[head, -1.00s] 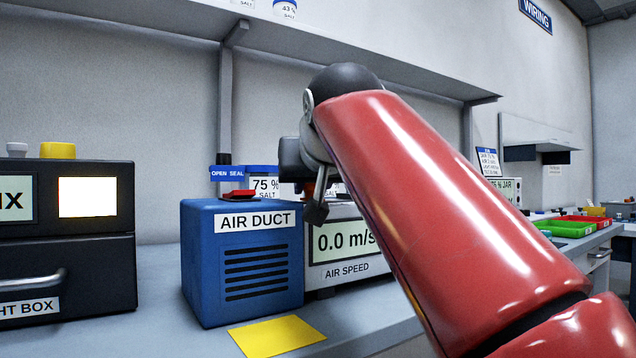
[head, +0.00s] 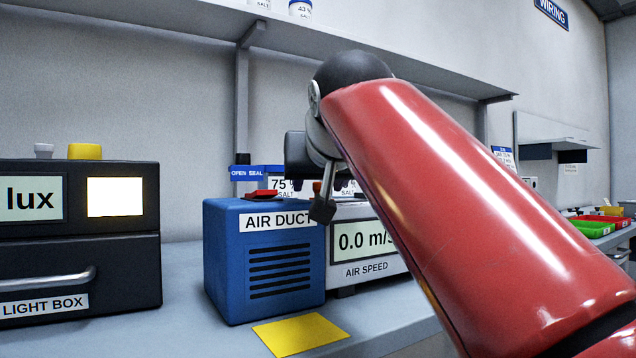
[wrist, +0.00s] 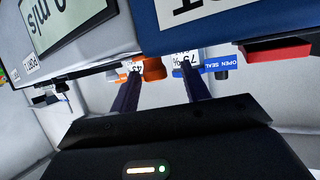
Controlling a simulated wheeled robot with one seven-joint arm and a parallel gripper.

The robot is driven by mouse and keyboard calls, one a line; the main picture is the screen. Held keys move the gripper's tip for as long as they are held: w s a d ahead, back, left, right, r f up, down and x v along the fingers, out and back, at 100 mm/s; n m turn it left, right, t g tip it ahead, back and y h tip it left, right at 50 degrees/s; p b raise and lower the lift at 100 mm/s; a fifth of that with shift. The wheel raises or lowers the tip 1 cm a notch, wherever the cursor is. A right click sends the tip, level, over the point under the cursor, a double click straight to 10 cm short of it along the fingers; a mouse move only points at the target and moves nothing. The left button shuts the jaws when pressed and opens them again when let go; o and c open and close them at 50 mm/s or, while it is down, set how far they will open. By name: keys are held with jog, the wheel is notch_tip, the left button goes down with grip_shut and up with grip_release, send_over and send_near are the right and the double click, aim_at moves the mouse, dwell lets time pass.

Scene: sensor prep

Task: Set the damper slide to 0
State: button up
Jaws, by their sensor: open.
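The blue air duct box (head: 226,265) stands on the bench in the head view. A red block (head: 262,193) sits on its top and may be the damper slide's handle. No scale or 0 mark is readable. In the wrist view, which is upside down, a red block (wrist: 278,53) shows at the right beside the blue box (wrist: 230,20).
The air speed meter (head: 366,269) reading 0.0 stands right of the duct. A light box (head: 80,275) stands at left. A yellow sheet (head: 300,334) lies in front. Salt jars (head: 283,186) stand behind. A shelf (head: 180,15) hangs above.

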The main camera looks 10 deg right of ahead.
jog(key=v, duration=0.6)
jog(key=shift+s+p, duration=0.3)
jog(key=shift+p, duration=0.1)
